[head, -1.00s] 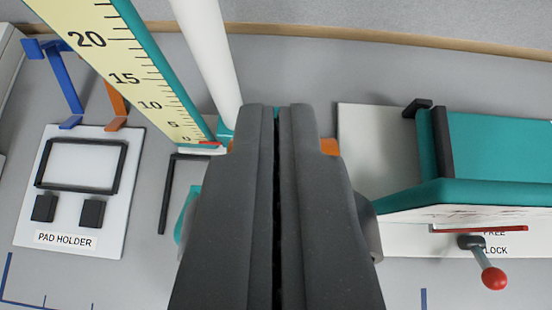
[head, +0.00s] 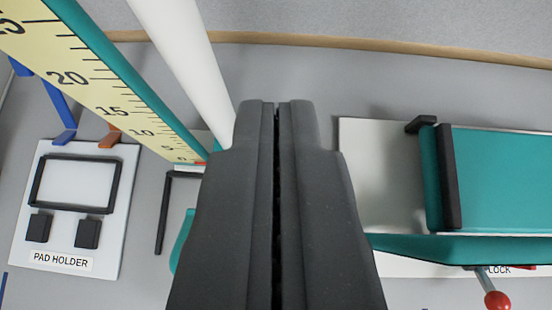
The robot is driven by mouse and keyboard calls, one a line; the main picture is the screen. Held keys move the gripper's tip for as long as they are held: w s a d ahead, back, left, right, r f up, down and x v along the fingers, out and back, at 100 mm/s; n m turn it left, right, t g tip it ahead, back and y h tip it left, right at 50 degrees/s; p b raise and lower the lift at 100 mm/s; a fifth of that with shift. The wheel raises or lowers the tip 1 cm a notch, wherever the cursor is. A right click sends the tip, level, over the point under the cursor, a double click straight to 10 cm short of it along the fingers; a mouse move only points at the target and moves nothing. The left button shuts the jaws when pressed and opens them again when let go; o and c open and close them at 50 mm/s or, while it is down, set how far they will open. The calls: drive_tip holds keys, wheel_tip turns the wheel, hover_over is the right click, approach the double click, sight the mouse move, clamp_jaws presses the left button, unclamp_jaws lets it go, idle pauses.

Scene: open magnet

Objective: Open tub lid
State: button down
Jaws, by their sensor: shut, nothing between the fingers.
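My gripper (head: 277,108) is shut and empty, seen from behind in the middle of the head view. A teal box-like thing (head: 505,178) with a black bar (head: 448,178) across its left end lies to the right, on a pale plate (head: 375,165). I cannot tell for sure whether it is the tub or where its lid edge runs. My gripper is left of it and appears apart from it. A lever with a red ball (head: 497,300) sticks out below it, beside a label that reads LOCK (head: 498,271). What lies under my gripper is hidden.
A yellow ruler (head: 90,85) with a teal edge and a white post (head: 185,60) stand close on the left. A white PAD HOLDER board (head: 120,215) lies at far left, with blue (head: 58,105) and orange (head: 110,137) brackets above it. Grey surface is clear at top middle.

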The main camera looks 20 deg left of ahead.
drive_tip(key=s+d+r, duration=0.3)
drive_tip(key=r, duration=0.3)
drive_tip(key=s+d+r+m+t+b, duration=0.1)
drive_tip(key=s+d+r, duration=0.2)
drive_tip(key=r, duration=0.3)
drive_tip(key=s+d+r+t+h+b, duration=0.1)
drive_tip(key=s+d+r, duration=0.2)
drive_tip(key=r, duration=0.3)
drive_tip(key=shift+d+m, duration=0.3)
drive_tip(key=shift+d, duration=0.35)
drive_tip(key=c, duration=2)
unclamp_jaws()
drive_tip(key=s+d+r+t+h, duration=0.1)
drive_tip(key=s+d+r, duration=0.2)
drive_tip(key=s+d+r+m+t+b, duration=0.1)
drive_tip(key=s+d+r, duration=0.1)
drive_tip(key=s+r, duration=0.1)
drive_tip(key=s+d+r+m+t+h, duration=0.1)
drive_tip(key=s+d+r, duration=0.2)
drive_tip(key=r, duration=0.2)
drive_tip(key=shift+d+h+b, duration=0.3)
drive_tip(key=shift+d, duration=0.05)
drive_tip(key=o, duration=0.5)
drive_tip(key=shift+s+d+r, duration=0.2)
drive_tip(key=shift+s+d, duration=0.05)
drive_tip(key=shift+o, duration=0.9)
